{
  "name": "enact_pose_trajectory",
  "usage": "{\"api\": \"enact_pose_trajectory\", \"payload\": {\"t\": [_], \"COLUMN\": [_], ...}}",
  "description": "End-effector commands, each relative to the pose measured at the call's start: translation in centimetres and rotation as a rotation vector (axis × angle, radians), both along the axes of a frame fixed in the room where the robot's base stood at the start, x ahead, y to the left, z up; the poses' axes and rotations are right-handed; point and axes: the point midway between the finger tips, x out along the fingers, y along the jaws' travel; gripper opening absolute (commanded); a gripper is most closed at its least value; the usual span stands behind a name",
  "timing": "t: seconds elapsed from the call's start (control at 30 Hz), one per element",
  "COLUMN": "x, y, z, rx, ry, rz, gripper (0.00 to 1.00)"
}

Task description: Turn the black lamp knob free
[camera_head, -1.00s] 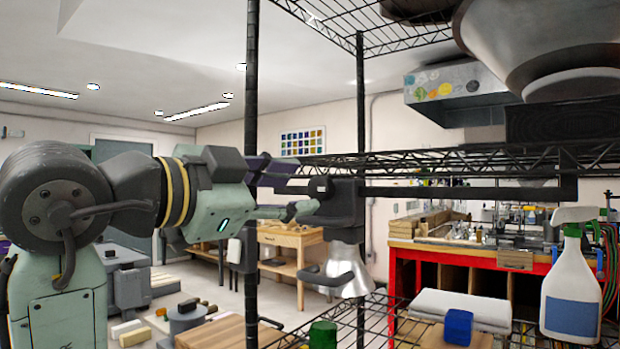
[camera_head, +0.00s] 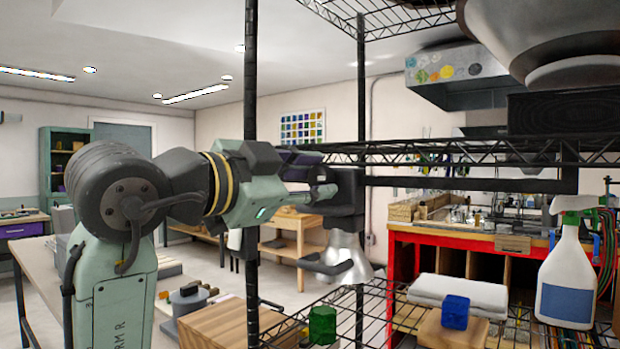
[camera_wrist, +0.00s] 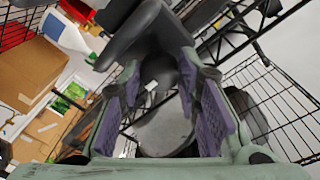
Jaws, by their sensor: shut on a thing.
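The lamp (camera_head: 346,247) has a black clamp body and a silver bell shade, and hangs from the black bar of the wire rack at the middle of the head view. My gripper (camera_head: 326,190) reaches it from the left, at the clamp body. In the wrist view my gripper (camera_wrist: 160,68) has its purple-padded fingers on both sides of a dark part, the black lamp knob (camera_wrist: 158,73), and is shut on it. The knob's outline is hard to make out there, and in the head view the fingers and clamp hide it.
A black rack post (camera_head: 251,150) stands in front of my arm. A large metal bowl (camera_head: 550,40) is above right.

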Motion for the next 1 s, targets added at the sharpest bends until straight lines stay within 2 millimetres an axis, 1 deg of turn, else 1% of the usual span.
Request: {"api": "enact_pose_trajectory", "payload": {"t": [0.03,0.2,0.43,0.57,0.77,1.0], "x": [-0.01,-0.01,-0.02,-0.04,-0.05,-0.08], "y": [0.01,0.02,0.00,-0.02,-0.05,-0.10], "z": [0.03,0.04,0.01,0.00,-0.10,-0.16], "rx": [0.000,0.000,-0.016,-0.052,-0.156,-0.335], "ry": [0.000,-0.001,0.010,0.035,0.111,0.240], "rz": [0.000,0.001,0.000,-0.001,-0.001,-0.003], "gripper": [0.13,0.03,0.03,0.03,0.03,0.03]}}
